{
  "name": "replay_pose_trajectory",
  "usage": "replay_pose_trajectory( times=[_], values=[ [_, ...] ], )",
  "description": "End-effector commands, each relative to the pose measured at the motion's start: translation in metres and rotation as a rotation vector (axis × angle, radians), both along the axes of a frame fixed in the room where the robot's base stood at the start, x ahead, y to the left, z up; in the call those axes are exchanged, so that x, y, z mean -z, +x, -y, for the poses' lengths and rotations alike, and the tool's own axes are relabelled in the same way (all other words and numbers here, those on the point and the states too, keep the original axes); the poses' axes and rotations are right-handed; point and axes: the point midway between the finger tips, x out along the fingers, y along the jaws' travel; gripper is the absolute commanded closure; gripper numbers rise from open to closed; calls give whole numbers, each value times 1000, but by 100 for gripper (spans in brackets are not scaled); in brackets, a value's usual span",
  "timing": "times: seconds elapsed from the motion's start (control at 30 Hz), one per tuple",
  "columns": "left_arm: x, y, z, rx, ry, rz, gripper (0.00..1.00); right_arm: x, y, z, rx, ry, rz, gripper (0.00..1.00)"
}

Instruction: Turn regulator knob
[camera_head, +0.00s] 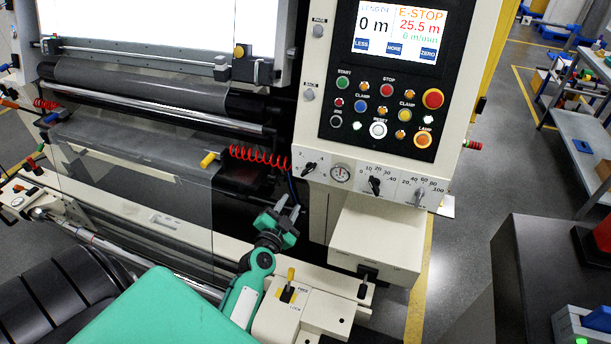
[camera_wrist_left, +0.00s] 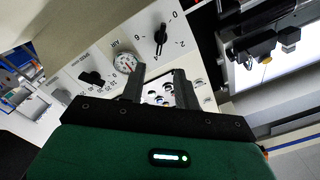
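The white control strip under the button panel carries a black knob (camera_head: 308,167) on a scale, a round gauge (camera_head: 340,173), a middle black knob (camera_head: 376,185) and a right-hand knob (camera_head: 419,196). In the left wrist view the 0-to-6 knob (camera_wrist_left: 160,39) is near the top, with the gauge (camera_wrist_left: 126,64) to its lower left and the middle knob (camera_wrist_left: 92,78) further left. My left gripper (camera_head: 288,203) is below and left of the strip, apart from the knobs. Its fingers (camera_wrist_left: 159,78) are spread and empty in the wrist view. My right gripper is not seen.
A button panel (camera_head: 382,108) with a screen (camera_head: 399,29) is above the strip. A red coiled cable (camera_head: 258,156) hangs left of the knobs. A cream box (camera_head: 375,244) sticks out below, and a yellow lever (camera_head: 290,275) stands near my arm.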

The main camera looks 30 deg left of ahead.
Motion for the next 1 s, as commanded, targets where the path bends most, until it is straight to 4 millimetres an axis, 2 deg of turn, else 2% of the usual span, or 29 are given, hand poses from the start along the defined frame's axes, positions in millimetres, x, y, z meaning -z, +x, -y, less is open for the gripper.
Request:
replay_pose_trajectory(
  times=[0.17, 0.27, 0.7, 1.0],
  values=[
    [-2, 13, -5, -8, 4, 3, 68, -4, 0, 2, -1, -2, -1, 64],
    [-3, 28, -8, -7, 3, 4, 68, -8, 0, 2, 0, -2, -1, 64],
    [-1, 106, -26, -5, 3, 3, 68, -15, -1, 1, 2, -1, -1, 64],
    [0, 132, -33, -5, 4, 2, 68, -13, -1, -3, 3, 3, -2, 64]
  ],
)
